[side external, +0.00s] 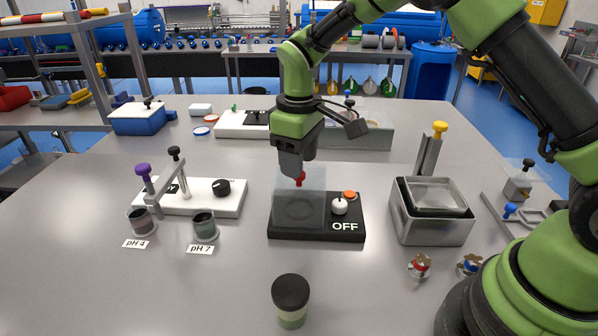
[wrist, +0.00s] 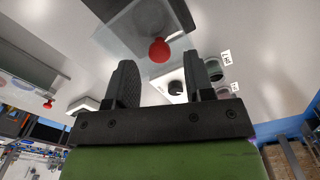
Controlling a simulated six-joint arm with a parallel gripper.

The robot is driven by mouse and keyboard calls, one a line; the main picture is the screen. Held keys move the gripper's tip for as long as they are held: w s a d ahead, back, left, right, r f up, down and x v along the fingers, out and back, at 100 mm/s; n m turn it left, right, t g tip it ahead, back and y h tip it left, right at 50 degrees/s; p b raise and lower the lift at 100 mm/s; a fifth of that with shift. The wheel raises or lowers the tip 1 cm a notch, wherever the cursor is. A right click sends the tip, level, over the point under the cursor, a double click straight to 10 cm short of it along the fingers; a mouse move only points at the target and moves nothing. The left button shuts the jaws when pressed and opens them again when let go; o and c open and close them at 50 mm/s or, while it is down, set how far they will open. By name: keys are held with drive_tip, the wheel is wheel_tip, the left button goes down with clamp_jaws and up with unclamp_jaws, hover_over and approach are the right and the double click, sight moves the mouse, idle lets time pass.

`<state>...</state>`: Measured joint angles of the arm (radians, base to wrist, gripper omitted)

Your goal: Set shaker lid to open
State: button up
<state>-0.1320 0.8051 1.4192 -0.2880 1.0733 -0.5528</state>
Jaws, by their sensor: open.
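The shaker is a black base (side external: 318,234) marked OFF in the side external view, with a white knob (side external: 339,206) and an orange-red button (side external: 349,195). Its clear, box-like lid (side external: 284,207) stands down over the left part of the base. A red knob (side external: 299,179) sits at the top of the lid. My gripper (side external: 294,166) is pointed down right at this knob. In the wrist view my gripper (wrist: 162,64) is open, and the red knob (wrist: 159,49) shows between and just beyond the fingertips. I cannot tell whether a finger touches it.
A white unit with a post and two pH cups (side external: 205,226) stands left. A metal bath (side external: 431,215) stands right, near my base. A dark-capped jar (side external: 291,300) stands in front. A grey box (side external: 365,135) and a white device (side external: 241,124) stand behind. The front left table is clear.

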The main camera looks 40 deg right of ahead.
drive_tip(key=shift+f, duration=1.7)
drive_tip(key=shift+c, duration=0.2)
clamp_jaws()
drive_tip(key=w+d, duration=0.7)
drive_tip(key=shift+w+d, duration=0.15)
drive_tip(key=shift+w, duration=0.05)
drive_tip(key=shift+d, duration=0.1)
drive_tip(key=shift+o, duration=0.2)
unclamp_jaws()
drive_tip(key=shift+r, duration=0.1)
